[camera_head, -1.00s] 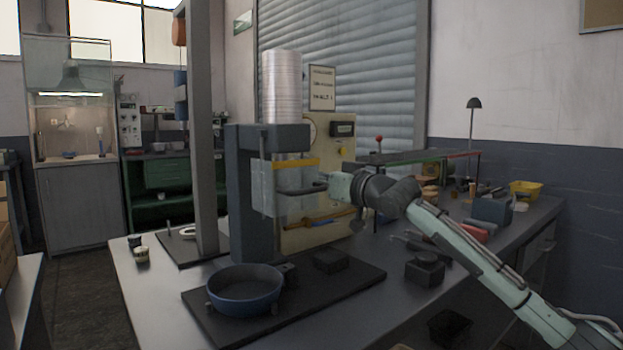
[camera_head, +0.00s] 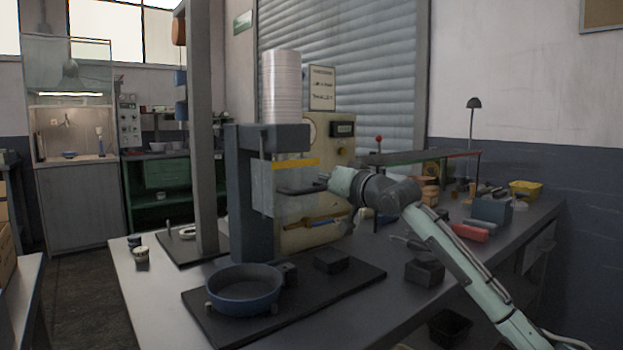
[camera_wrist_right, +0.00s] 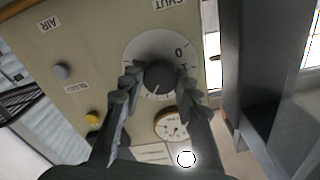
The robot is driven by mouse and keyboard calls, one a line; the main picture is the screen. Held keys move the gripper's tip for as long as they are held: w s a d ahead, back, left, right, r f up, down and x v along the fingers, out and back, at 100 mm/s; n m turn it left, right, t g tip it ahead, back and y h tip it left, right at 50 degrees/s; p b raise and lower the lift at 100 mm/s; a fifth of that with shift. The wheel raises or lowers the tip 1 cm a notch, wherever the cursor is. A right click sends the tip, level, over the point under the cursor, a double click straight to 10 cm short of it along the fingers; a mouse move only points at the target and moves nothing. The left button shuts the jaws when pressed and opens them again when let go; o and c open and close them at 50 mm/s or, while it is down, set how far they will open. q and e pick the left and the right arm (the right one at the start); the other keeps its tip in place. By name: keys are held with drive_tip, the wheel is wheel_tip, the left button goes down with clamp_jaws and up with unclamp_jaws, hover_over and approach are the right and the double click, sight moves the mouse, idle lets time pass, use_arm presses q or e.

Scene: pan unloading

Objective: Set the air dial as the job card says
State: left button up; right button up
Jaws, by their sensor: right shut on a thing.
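The air dial is a dark round knob (camera_wrist_right: 158,76) on a white scale plate (camera_wrist_right: 134,52) with a 0 and a 1, on a cream panel; "AIR" and "SHUT" labels stand near it in the right wrist view. My right gripper (camera_wrist_right: 160,82) is shut on the knob, one finger on each side. My left gripper is not in view.
The cream control panel (camera_head: 342,160) stands behind the press column (camera_head: 250,205). A blue pan (camera_head: 243,288) sits on the dark base plate (camera_head: 350,277) in front. A round gauge (camera_wrist_right: 171,125) and yellow button (camera_wrist_right: 92,118) are close to my fingers. A shelf (camera_head: 415,157) stands to the right.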

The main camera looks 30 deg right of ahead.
drive_tip(key=o, duration=1.2)
drive_tip(key=shift+c, duration=0.2)
drive_tip(key=s+d, duration=0.1)
drive_tip(key=s, duration=1.1)
